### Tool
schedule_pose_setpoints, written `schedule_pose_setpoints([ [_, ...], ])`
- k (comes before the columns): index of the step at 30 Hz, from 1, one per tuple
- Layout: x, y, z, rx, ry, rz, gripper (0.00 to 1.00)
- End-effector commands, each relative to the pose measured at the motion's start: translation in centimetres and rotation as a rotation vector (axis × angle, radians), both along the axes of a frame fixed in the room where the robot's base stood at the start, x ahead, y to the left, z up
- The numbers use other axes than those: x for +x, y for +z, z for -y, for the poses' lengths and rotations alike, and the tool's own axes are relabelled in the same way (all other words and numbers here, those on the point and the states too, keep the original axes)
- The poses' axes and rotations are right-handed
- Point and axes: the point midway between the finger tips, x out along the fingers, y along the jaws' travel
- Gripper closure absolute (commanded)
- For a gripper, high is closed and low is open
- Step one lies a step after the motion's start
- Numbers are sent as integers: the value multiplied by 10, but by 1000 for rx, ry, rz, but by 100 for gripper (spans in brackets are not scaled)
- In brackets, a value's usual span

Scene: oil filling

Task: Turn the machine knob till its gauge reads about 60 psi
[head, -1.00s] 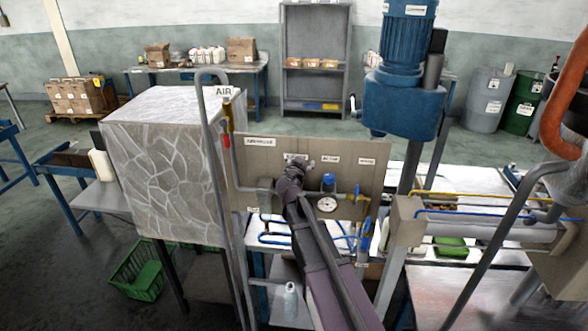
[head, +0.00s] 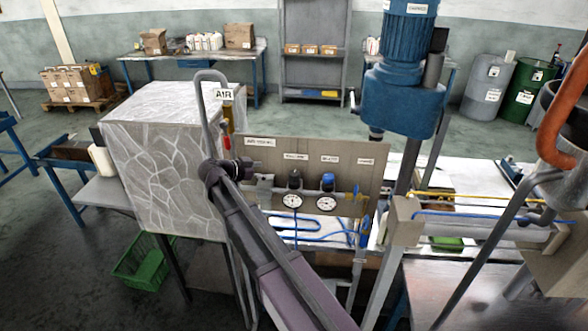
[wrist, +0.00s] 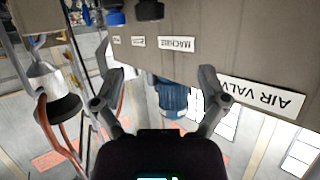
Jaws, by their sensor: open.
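The machine knob is the black knob (head: 295,180) under the left of the small labels on the grey panel (head: 225,142). Its round white gauge (head: 291,202) sits just below it; the needle is too small to read. In the wrist view the black knob (wrist: 149,10) shows at the top edge, near the upside-down MACHINE label (wrist: 175,43). My gripper (head: 250,168) is in front of the panel's left part, left of the knob and apart from it. In the wrist view my gripper (wrist: 161,72) has its fingers spread, with nothing between them.
A blue knob (head: 328,182) with a second gauge (head: 326,203) is close right of the black knob. The AIR VALVE label (wrist: 262,95) is on the panel. Blue pipes (head: 290,220) run below. A stone-patterned box (head: 165,180) stands left, a blue motor (head: 403,100) right.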

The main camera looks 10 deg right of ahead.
Motion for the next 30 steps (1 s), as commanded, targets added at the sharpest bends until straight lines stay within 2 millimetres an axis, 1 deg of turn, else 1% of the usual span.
schedule_pose_setpoints([
  [1,-3,3,-7,1,-19,-12,7],
  [3,-8,3,-12,1,-41,-24,7],
  [6,-12,3,-16,1,-57,-34,7],
  [17,-13,2,-15,0,-61,-35,7],
  [23,-11,-1,-10,1,-62,-34,7],
  [30,-4,-11,10,1,-64,-34,7],
])
